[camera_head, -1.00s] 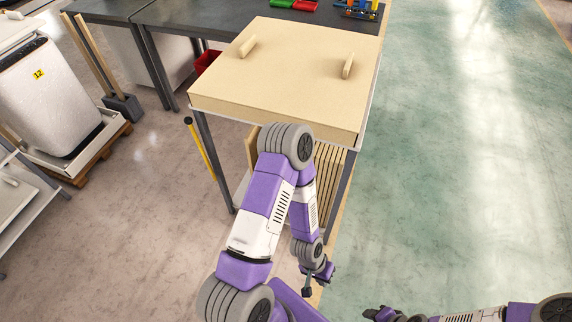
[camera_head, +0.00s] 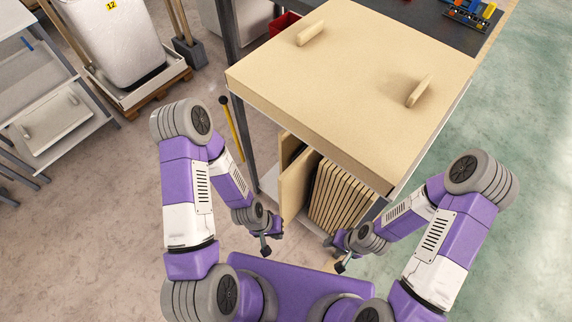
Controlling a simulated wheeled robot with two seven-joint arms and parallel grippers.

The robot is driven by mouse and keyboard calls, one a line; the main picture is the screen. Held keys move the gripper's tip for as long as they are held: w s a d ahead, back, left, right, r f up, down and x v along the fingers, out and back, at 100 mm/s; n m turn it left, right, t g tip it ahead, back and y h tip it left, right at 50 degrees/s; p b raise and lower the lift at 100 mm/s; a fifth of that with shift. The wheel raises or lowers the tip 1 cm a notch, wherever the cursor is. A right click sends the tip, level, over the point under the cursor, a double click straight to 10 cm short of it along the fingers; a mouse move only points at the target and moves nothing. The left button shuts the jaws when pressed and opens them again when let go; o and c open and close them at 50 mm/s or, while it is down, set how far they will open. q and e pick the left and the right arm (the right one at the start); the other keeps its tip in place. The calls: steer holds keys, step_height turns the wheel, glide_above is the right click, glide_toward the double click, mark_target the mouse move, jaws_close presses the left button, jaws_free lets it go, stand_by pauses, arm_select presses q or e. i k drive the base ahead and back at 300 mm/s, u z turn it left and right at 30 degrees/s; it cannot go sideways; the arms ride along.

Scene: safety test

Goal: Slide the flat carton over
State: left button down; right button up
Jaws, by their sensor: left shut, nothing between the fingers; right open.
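The flat carton (camera_head: 345,75) is a wide, shallow tan box lying on top of a metal-legged table. Two short bar handles, a left one (camera_head: 311,33) and a right one (camera_head: 419,90), stand on its top face. My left gripper (camera_head: 266,249) is shut and empty, in front of the table and below the carton's level. My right gripper (camera_head: 340,267) is open and empty, to the right of the left one and also below the carton's near edge. Neither gripper touches the carton.
Under the table, several upright tan panels (camera_head: 340,197) stand side by side, with one board (camera_head: 294,182) angled out at their left. A yellow pole (camera_head: 233,130) leans by the left leg. A dark worktop (camera_head: 420,22) adjoins behind. Open floor lies to the right.

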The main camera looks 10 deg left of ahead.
mark_target(294, 184)
steer(key=u, duration=0.05)
steer(key=k, duration=0.45)
steer(key=u, duration=2.5)
steer(key=i, duration=1.9)
steer(key=z, duration=3.05)
